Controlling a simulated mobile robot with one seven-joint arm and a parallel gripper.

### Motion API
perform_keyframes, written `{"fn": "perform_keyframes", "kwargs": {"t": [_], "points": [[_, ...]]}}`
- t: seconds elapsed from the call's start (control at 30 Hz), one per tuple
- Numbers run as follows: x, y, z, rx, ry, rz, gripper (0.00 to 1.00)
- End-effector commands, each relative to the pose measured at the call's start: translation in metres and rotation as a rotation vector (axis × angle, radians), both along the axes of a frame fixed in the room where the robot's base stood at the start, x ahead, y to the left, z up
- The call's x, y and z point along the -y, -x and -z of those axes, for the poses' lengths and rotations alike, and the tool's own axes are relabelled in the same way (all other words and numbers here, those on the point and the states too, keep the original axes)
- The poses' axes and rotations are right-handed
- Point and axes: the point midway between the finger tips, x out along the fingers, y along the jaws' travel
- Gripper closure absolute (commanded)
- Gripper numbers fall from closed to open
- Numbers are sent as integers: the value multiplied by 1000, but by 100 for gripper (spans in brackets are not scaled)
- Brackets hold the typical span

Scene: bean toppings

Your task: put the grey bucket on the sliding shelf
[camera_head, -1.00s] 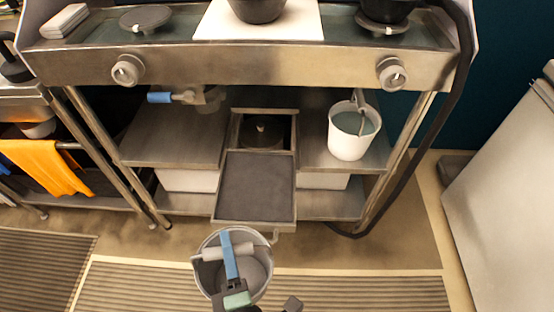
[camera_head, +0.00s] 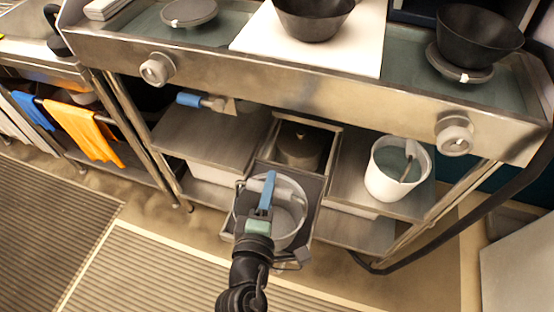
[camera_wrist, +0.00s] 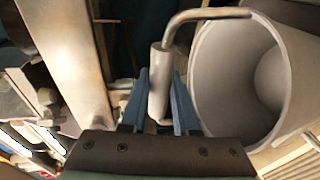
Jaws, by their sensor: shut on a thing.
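The grey bucket (camera_head: 289,218) hangs from my gripper (camera_head: 266,190), which is shut on the bucket's handle grip. In the wrist view the gripper's blue fingers (camera_wrist: 160,100) clasp the cylindrical grip, and the empty bucket (camera_wrist: 218,90) is tilted to the right of them. The sliding shelf (camera_head: 313,200) is pulled out below the counter, with a dark flat top. In the head view the bucket overlaps the shelf and hides much of it. I cannot tell whether the bucket touches the shelf.
A white bucket (camera_head: 385,185) with a utensil stands on the lower shelf to the right. A grey round container (camera_head: 297,152) sits behind the sliding shelf. A blue-handled tool (camera_head: 190,100) is at left. The counter (camera_head: 290,85) overhangs above. Striped mats lie on the floor.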

Motion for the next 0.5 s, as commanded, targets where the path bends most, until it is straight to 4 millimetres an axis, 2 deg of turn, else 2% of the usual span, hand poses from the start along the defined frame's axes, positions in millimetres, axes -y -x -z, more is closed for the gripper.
{"fn": "perform_keyframes", "kwargs": {"t": [0.03, 0.1, 0.3, 0.5], "points": [[2, -15, -4, 6, 2, 0, 100], [5, -31, -4, 6, 1, -1, 100], [12, -71, -2, 5, 2, -1, 100], [14, -85, 0, 3, 1, -1, 100]]}}
